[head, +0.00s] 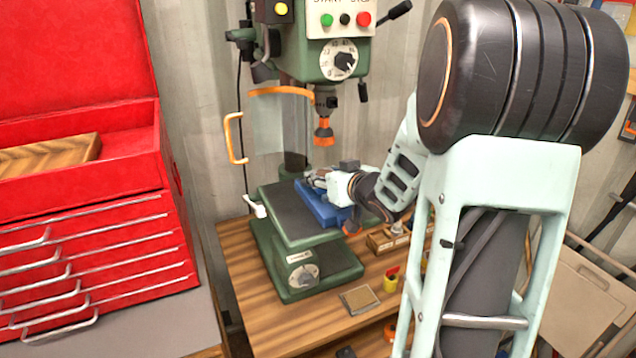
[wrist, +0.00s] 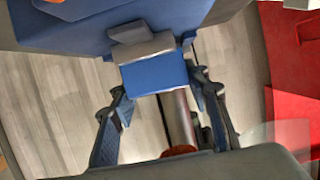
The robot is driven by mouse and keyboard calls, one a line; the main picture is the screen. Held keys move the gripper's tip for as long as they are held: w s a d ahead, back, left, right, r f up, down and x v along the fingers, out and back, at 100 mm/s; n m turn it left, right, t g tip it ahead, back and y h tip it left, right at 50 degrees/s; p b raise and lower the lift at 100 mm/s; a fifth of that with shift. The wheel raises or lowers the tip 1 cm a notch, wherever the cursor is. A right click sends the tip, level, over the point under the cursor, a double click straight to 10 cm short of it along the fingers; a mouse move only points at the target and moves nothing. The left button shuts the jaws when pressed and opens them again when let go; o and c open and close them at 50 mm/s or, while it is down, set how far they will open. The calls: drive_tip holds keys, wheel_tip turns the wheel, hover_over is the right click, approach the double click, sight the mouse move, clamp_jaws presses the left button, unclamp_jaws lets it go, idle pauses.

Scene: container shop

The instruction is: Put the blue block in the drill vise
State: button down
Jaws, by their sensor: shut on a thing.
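The blue block (wrist: 155,75) is between the two fingertips of my gripper (wrist: 157,84) in the wrist view, and the gripper is shut on it. The drill vise (head: 325,209) is a blue body on the drill press table. In the wrist view the vise (wrist: 90,34) fills the top, with a grey jaw (wrist: 145,47) right against the block's upper edge in the picture. I cannot tell whether the block sits between the jaws or only over them. In the head view my gripper (head: 318,181) is at the vise's top, and the block is hidden or too small to make out.
The green drill press (head: 300,268) stands on a wooden bench (head: 262,312), its orange-tipped chuck (head: 323,132) above the vise. An orange-framed clear guard (head: 281,122) hangs at left. A red tool chest (head: 90,240) stands left. A small tray (head: 359,300) lies in front.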

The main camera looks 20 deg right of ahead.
drive_tip(key=shift+f, duration=0.4)
drive_tip(key=shift+f, duration=0.15)
drive_tip(key=c, duration=1.1)
unclamp_jaws()
drive_tip(key=shift+s, duration=0.1)
drive_tip(key=shift+s+r, duration=0.15)
drive_tip(key=shift+r, duration=0.05)
wheel_tip(320, 180, up, 4)
drive_tip(key=p, duration=0.1)
hover_over(346, 216)
